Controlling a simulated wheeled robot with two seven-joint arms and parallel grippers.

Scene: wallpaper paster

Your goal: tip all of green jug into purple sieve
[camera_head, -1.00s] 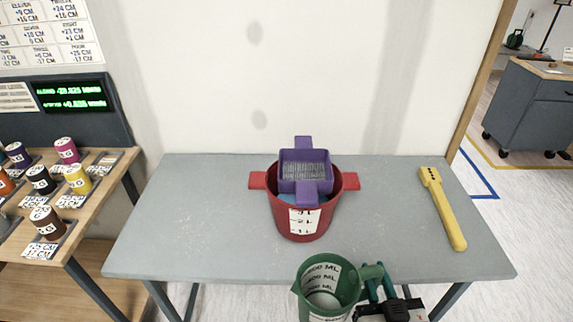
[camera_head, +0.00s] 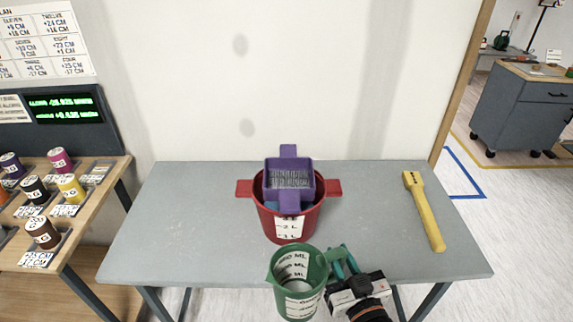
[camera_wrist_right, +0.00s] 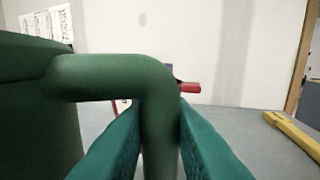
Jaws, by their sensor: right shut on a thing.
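The green jug (camera_head: 297,283) is upright at the front edge of the table, with white measure labels inside and some pale content low in it. My right gripper (camera_head: 338,258) is shut on the jug's handle; in the right wrist view the fingers clasp the green handle (camera_wrist_right: 157,105), with the jug body (camera_wrist_right: 35,110) at left. The purple sieve (camera_head: 289,178) rests on top of the red pot (camera_head: 290,226), beyond the jug; its mesh floor looks empty. In the right wrist view the pot is mostly hidden behind the handle. My left gripper is not in view.
The grey table (camera_head: 180,225) is clear to the left of the pot. A yellow tool (camera_head: 425,212) lies at the right. A side bench with several coloured spools (camera_head: 70,188) stands at left. The wall rises behind the table.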

